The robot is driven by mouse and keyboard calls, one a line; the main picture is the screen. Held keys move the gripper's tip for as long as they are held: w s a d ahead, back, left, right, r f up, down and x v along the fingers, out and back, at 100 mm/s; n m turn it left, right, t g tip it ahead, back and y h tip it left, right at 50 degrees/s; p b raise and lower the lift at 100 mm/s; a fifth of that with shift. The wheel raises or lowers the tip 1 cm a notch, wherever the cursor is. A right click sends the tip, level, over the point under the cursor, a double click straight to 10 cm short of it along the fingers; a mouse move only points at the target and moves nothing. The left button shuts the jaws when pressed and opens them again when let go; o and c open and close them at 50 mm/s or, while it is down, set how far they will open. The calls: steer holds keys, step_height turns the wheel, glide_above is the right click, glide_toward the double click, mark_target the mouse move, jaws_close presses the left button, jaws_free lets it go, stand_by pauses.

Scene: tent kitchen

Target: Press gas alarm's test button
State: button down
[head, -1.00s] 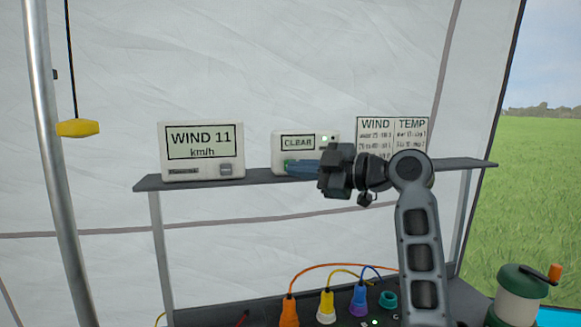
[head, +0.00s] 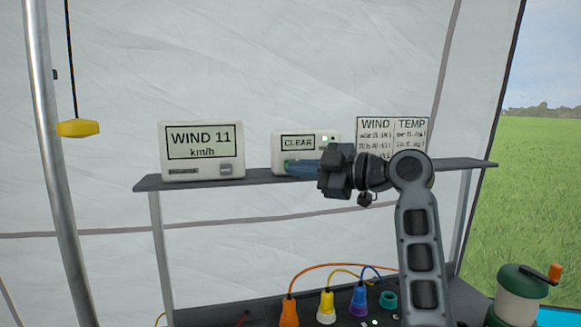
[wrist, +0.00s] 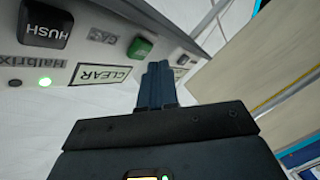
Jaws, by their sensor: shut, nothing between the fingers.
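The gas alarm (head: 291,142) is a white box on the shelf with a display reading CLEAR and a lit green light. In the wrist view it appears upside down, with its CLEAR display (wrist: 104,75), a green button (wrist: 140,47) and a black HUSH button (wrist: 45,22). My gripper (head: 288,168) is shut and empty, its blue fingers pointing left in front of the alarm's lower part. In the wrist view the fingertips (wrist: 159,66) are close beside the green button; I cannot tell whether they touch the box. The gripper partly hides the alarm in the head view.
A wind display (head: 202,151) reading WIND 11 km/h stands left on the dark shelf (head: 262,178). A WIND/TEMP card (head: 393,130) stands at the right behind my arm. Coloured plugs and cables, including an orange plug (head: 289,311), are below. A yellow pull handle (head: 78,128) hangs left.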

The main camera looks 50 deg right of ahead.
steer(key=shift+w, duration=0.1)
steer(key=shift+w+d, duration=0.25)
stand_by(0.3)
steer(key=shift+w+d+b, duration=0.25)
steer(key=shift+w+b, duration=0.1)
steer(key=shift+b, duration=0.15)
stand_by(0.6)
steer(key=shift+s+a, duration=0.1)
stand_by(0.3)
steer(key=shift+s+a, duration=0.4)
steer(key=shift+s, duration=0.25)
steer(key=shift+s+a, duration=0.7)
steer(key=shift+s, duration=0.35)
steer(key=shift+s+a, duration=0.7)
steer(key=shift+s, duration=0.3)
